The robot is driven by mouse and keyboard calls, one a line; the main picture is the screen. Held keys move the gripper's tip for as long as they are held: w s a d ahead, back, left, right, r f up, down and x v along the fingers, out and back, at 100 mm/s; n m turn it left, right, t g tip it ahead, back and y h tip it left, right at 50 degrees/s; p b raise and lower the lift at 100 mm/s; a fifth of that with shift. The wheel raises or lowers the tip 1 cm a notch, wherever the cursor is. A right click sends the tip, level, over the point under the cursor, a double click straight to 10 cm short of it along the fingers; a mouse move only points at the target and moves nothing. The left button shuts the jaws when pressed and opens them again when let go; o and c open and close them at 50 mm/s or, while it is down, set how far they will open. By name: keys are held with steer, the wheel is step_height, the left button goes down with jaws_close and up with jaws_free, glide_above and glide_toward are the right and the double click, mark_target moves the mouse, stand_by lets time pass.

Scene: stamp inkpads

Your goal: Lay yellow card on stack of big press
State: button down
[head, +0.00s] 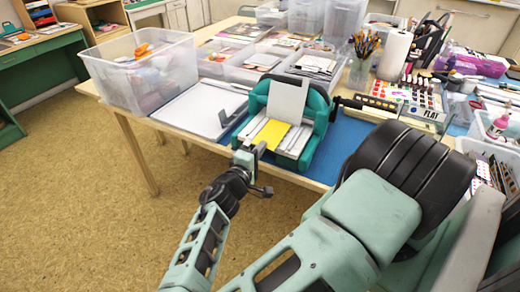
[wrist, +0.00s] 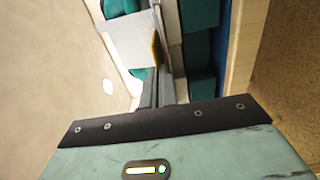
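The big press (head: 318,112) is teal, with a pale bed and an upright light-grey plate; it stands at the table's front edge. The yellow card (head: 272,134) is roughly level over the front of the bed; I cannot tell whether it touches the stack below. My gripper (head: 256,151) is at the card's near edge, in front of the press. In the wrist view its fingers (wrist: 163,82) are close together, with the card (wrist: 155,48) a thin yellow strip at their tips. They look shut on it. The stack is mostly hidden under the card.
A white tray (head: 196,108) with a dark tool lies left of the press, and a clear bin (head: 142,72) stands beyond it. A dark stamp bar (head: 370,104), paints and a brush jar (head: 360,70) are to the right. Bare blue mat (head: 338,150) lies right of the press.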

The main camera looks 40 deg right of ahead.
steer(key=shift+f+b, duration=0.35)
steer(key=shift+f, duration=0.05)
stand_by(0.4)
steer(key=c, duration=1.6)
jaws_free()
steer(key=v, duration=0.5)
steer(key=shift+b, duration=0.35)
